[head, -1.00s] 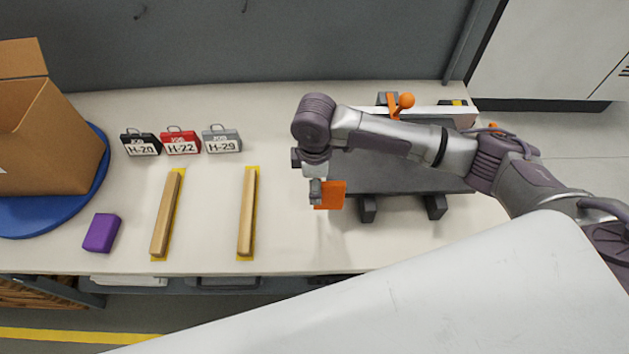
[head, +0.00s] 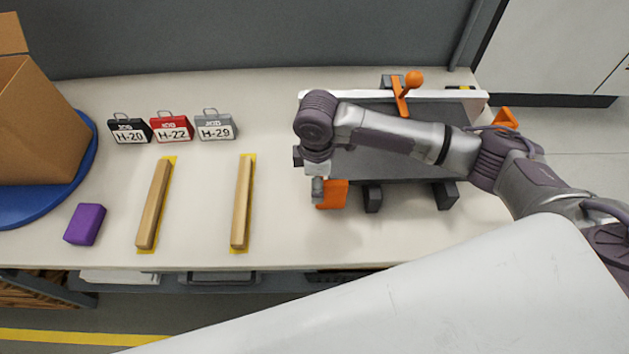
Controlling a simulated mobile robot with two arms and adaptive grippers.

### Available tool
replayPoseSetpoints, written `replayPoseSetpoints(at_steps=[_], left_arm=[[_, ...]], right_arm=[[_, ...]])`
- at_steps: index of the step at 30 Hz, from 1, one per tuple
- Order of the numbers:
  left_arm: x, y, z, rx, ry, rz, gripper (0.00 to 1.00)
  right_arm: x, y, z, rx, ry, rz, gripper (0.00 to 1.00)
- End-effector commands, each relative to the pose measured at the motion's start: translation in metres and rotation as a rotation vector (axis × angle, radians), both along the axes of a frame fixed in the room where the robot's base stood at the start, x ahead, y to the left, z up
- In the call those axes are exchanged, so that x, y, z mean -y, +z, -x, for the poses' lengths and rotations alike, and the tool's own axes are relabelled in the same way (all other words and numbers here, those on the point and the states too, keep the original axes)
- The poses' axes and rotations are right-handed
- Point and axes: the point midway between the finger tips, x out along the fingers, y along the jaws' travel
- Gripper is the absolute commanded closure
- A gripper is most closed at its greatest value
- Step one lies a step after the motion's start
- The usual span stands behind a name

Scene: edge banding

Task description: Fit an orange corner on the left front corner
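A dark grey panel (head: 395,160) lies on black supports on the table at right, partly hidden by my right arm. An orange corner (head: 333,195) is at the panel's left front corner; whether it is fully seated on it I cannot tell. My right gripper (head: 318,190) reaches down at the left of this orange corner, touching it and appearing shut on it, with the fingertips small and partly hidden. Another orange corner (head: 505,118) shows at the panel's right back. My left gripper is out of view.
An orange-handled clamp (head: 407,92) stands at the panel's back, by a white strip (head: 345,95). Two wooden bars (head: 153,205) on yellow marks, a purple block (head: 85,224), job tags (head: 172,127) and a cardboard box (head: 40,125) on a blue disc (head: 88,165) are at left.

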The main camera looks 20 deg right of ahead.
Motion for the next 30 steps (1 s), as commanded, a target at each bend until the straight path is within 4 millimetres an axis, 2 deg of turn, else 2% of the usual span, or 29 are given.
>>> replayPoseSetpoints(at_steps=[3,14,15,19,30], left_arm=[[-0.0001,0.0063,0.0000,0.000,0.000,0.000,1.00],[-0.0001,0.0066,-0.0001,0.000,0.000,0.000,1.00],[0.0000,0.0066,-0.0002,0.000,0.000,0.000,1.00],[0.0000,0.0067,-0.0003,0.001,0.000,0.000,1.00],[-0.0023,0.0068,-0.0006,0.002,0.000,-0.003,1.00]], right_arm=[[0.0063,0.0033,-0.0036,0.000,-0.001,0.000,0.46],[0.0090,0.0019,-0.0054,0.000,0.000,-0.001,0.46],[0.0090,0.0019,-0.0054,0.000,0.000,-0.001,0.22],[0.0089,0.0019,-0.0054,0.000,0.000,-0.001,0.00],[0.0087,0.0040,-0.0056,0.002,0.000,-0.002,0.00]])
